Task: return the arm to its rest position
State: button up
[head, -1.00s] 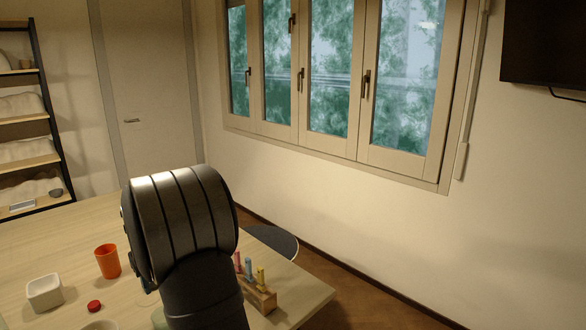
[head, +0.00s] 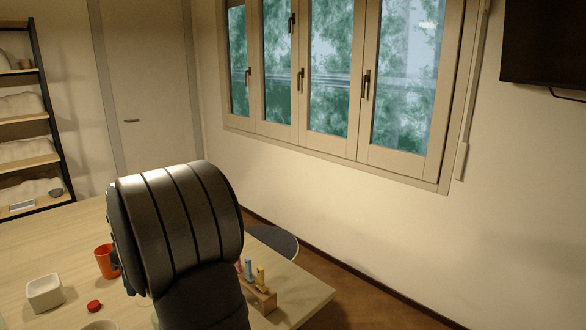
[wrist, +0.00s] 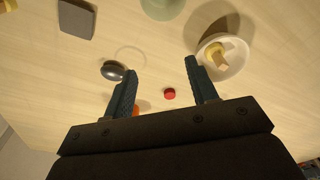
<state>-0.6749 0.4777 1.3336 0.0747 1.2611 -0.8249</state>
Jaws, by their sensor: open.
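In the wrist view my gripper (wrist: 160,67) is open, with its two dark fingers apart and nothing held between them. It is above the pale wooden table (wrist: 60,105). A small red round piece (wrist: 169,94) shows between the fingers, lying on the table below. In the head view my dark arm link fills the lower middle and hides the gripper and part of the table.
An orange cup (head: 106,262), a white square dish (head: 44,293) and a wooden block with coloured pegs (head: 262,298) stand on the table. The wrist view shows a dark oval object (wrist: 114,71), a pale bowl (wrist: 236,66) and a grey slab (wrist: 76,20).

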jog(key=s+a+n, duration=0.6)
jog(key=s+a+r+n+g, duration=0.1)
jog(key=s+a+n, duration=0.2)
jog(key=n, duration=0.1)
jog(key=shift+s, duration=0.4)
notch_tip(320, 180, down, 10)
jog(key=shift+w+d+f, duration=0.15)
jog(key=shift+f, duration=0.05)
notch_tip(320, 180, up, 5)
jog(key=shift+f, duration=0.2)
jog(key=shift+r, duration=0.7)
jog(key=shift+o, duration=0.5)
